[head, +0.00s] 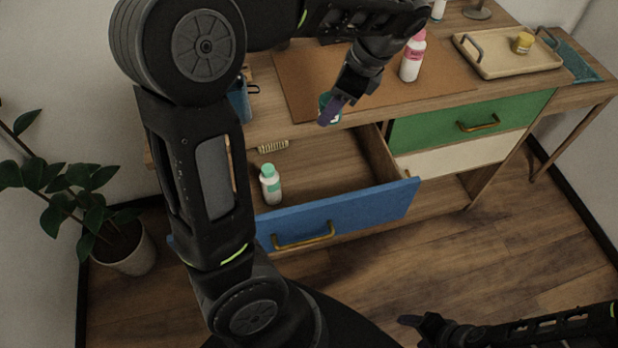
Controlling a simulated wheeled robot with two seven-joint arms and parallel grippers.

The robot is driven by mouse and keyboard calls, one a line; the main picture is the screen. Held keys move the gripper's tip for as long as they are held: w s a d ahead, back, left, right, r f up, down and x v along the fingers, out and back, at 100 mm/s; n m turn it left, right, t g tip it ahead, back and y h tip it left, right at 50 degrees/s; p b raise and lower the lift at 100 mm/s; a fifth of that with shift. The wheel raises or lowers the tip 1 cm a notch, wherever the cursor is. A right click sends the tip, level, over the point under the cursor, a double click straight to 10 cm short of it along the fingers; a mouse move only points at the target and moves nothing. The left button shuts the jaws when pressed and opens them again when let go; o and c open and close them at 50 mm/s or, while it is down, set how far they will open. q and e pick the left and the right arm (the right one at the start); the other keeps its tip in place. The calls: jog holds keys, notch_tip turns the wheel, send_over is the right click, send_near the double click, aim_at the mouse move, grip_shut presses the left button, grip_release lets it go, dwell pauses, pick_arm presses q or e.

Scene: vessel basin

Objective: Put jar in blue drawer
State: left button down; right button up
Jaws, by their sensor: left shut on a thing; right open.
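My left gripper (338,108) is above the back right part of the open blue drawer (345,218), near the cabinet top's front edge. It is shut on a small green jar (324,103), mostly hidden by the fingers. The blue drawer is pulled out, with a brass handle on its front. Inside it stand a white bottle with a green cap (270,185) and, further back, a brush (273,147). My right gripper (408,325) is open and empty, low at the bottom right, away from the cabinet.
On the top are a brown mat (290,80), a pink-capped bottle (411,62) and a tray (490,65) with a small yellow jar (523,43). A blue container (240,102) stands at left. The green drawer (440,127) is shut. The drawer's right half has free floor.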

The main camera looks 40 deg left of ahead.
pick_arm(q)
jog(key=b, duration=1.2)
send_over(320, 185)
jog(key=d, duration=0.1)
notch_tip(320, 185, down, 13)
jog(key=shift+w+d+f+b, duration=0.15)
jog(key=shift+f+b, duration=0.25)
jog(key=shift+f, duration=1.6)
jog(key=shift+w+d+f+b, duration=0.1)
jog(key=shift+f+b, duration=0.3)
jog(key=shift+f, duration=1.6)
jog(key=shift+f+b, duration=0.6)
jog(key=shift+f, duration=2.2)
jog(key=shift+f, duration=0.15)
jog(key=c, duration=0.7)
grip_release()
jog(key=shift+c, duration=0.2)
